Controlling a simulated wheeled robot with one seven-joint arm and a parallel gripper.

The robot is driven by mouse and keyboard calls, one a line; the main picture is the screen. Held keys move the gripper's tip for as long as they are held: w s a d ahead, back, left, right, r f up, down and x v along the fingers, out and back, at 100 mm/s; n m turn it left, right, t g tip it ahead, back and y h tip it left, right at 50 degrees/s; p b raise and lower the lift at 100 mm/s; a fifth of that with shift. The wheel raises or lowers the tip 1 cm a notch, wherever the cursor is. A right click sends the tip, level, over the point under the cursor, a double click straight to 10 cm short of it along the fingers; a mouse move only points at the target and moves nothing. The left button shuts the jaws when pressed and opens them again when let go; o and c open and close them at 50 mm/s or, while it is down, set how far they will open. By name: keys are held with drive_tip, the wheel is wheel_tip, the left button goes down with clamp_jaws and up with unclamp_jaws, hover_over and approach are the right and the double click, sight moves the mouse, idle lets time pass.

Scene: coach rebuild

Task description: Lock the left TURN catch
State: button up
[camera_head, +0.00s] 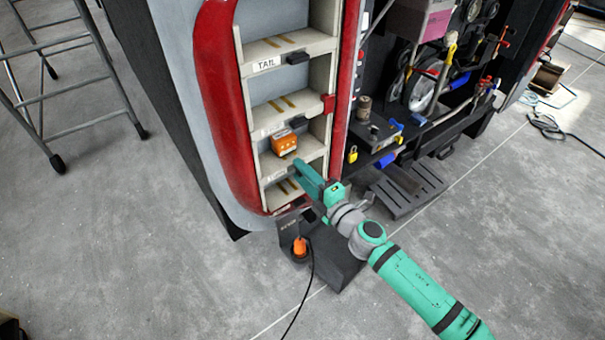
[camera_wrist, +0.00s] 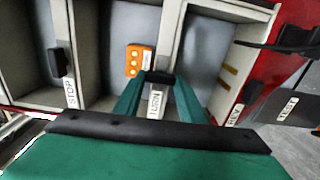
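The TURN label (camera_wrist: 155,104) is on the edge of a pale shelf, between my fingers in the wrist view. A small black catch (camera_wrist: 160,78) is just beyond the label. It lies across the shelf edge and spans the space between my fingertips. My gripper (camera_wrist: 160,84) has one finger on each side of it; whether they press on it I cannot tell. An orange unit (camera_wrist: 138,61) with round lights sits in the bay beside this shelf. In the head view my gripper (camera_head: 307,176) reaches the lower shelves below the orange unit (camera_head: 283,142), and hides the catch.
The STOP catch (camera_wrist: 57,63) is black and lies along its shelf edge. A REV label (camera_wrist: 235,115) and a TEST label (camera_wrist: 287,107) are to the right. The TAIL catch (camera_head: 298,57) and a red catch (camera_head: 328,103) are higher up. A dark step (camera_head: 405,188) stands right.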

drive_tip(key=o, duration=0.4)
drive_tip(key=shift+c, duration=0.2)
drive_tip(key=shift+s, duration=0.1)
drive_tip(key=v, duration=1)
drive_tip(key=shift+s+d, duration=0.25)
